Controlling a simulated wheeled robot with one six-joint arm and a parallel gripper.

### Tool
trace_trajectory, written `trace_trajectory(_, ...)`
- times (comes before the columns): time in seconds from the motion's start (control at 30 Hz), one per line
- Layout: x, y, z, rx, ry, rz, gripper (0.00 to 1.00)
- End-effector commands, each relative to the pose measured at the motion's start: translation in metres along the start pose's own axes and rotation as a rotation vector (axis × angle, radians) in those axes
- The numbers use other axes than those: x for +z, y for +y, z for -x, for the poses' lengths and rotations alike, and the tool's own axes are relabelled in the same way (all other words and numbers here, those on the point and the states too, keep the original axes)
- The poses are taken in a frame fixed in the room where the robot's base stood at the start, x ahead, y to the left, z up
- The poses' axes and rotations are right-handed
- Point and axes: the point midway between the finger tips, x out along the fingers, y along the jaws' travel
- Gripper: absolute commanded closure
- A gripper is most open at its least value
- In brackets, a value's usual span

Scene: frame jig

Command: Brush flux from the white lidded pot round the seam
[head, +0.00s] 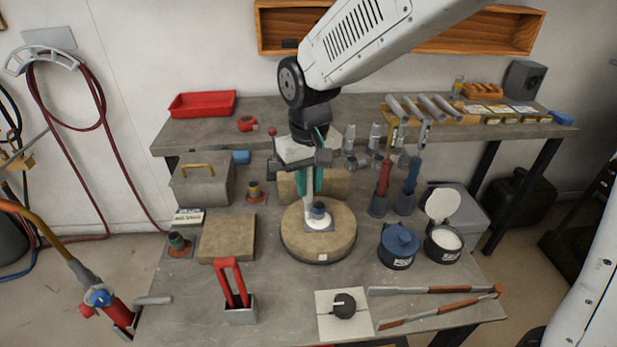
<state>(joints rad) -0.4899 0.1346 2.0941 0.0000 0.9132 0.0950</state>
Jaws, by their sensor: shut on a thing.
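My gripper (312,178) is shut on a teal-handled brush (305,182), held upright above the round stand. The brush's pale lower end reaches down beside the left of a short blue-grey stub (319,208). I cannot tell whether its tip touches. The stub stands on a small grey plate (318,228) on the round tan stand (292,240). White shows around the stub's base where the seam lies; I cannot tell whether it is flux. The pot with the white lid (442,206) stands open at the right, its lid tipped up, white contents showing.
A dark pot with a blue lid (398,243) stands shut beside the open pot. Red and blue handled tools stand in holders (378,206) behind. A tan block (227,240) lies left of the stand.

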Motion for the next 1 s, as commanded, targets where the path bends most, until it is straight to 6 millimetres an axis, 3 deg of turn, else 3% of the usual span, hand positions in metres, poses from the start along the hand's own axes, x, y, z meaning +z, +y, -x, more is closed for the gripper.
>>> trace_trajectory(0.37,0.0,-0.001,0.005,0.0,0.001,0.0,1.0)
trace_trajectory(1.0,0.0,0.0,0.067,0.0,0.002,0.0,1.0)
